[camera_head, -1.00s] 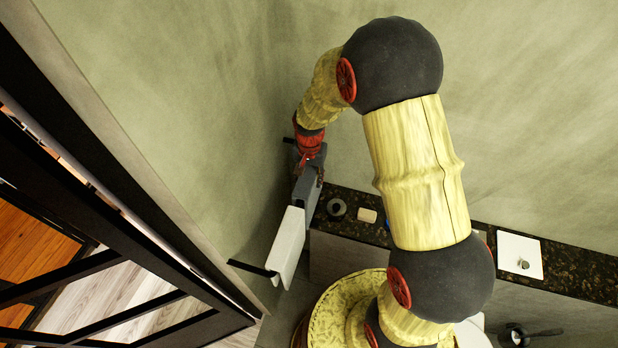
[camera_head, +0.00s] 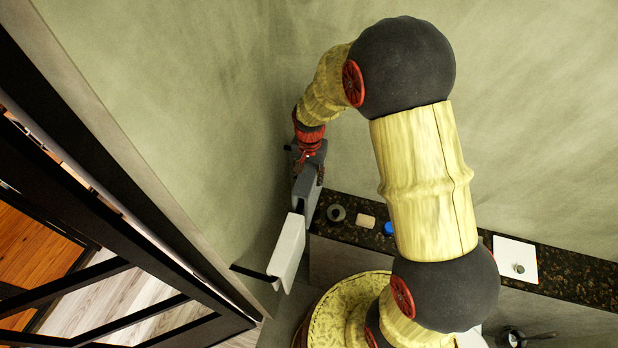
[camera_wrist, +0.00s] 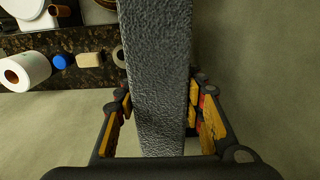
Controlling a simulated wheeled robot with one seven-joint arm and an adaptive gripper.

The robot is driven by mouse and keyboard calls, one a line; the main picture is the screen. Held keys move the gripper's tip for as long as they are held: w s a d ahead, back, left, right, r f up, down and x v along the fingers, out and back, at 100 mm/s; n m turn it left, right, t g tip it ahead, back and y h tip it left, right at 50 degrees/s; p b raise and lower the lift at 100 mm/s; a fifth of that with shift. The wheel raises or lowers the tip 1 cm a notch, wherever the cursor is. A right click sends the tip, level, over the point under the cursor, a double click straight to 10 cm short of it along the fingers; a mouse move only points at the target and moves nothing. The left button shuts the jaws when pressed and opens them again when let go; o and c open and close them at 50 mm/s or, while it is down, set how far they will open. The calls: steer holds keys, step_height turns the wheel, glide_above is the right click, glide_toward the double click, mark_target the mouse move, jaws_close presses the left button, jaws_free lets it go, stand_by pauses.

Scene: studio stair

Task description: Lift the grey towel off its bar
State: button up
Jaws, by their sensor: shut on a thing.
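The grey towel (camera_head: 307,190) hangs by the wall in the head view, behind a white towel (camera_head: 287,250). A dark bar (camera_head: 250,271) shows at the white towel's left end. My gripper (camera_head: 309,168) is at the top of the grey towel. In the wrist view the grey towel (camera_wrist: 156,70) runs between the two fingers of my gripper (camera_wrist: 162,100), which is shut on it. The bar beneath the grey towel is mostly hidden, so I cannot tell whether the towel still touches it.
A dark speckled counter (camera_head: 584,285) runs along the wall at right. It bears a grey ring-shaped thing (camera_head: 336,213), a beige block (camera_head: 365,221) and a blue thing (camera_head: 388,229). A paper roll (camera_wrist: 27,71) shows in the wrist view. A dark-framed glass partition (camera_head: 100,290) stands at left.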

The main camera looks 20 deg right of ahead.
mark_target(309, 169)
steer(key=shift+r+p, duration=1.65)
steer(key=shift+r, duration=1.6)
steer(key=shift+r+p, duration=0.9)
steer(key=shift+r, duration=0.75)
step_height(309, 169, up, 8)
steer(key=shift+r, duration=0.2)
steer(key=shift+d, duration=0.1)
steer(key=shift+s+d, duration=0.9)
steer(key=shift+d, duration=0.3)
steer(key=shift+s+d, duration=0.9)
steer(key=shift+d, duration=0.25)
steer(key=s+d+b, duration=0.1)
steer(key=s+d, duration=0.3)
steer(key=d, duration=0.2)
steer(key=shift+s+d, duration=0.25)
steer(key=shift+s, duration=0.1)
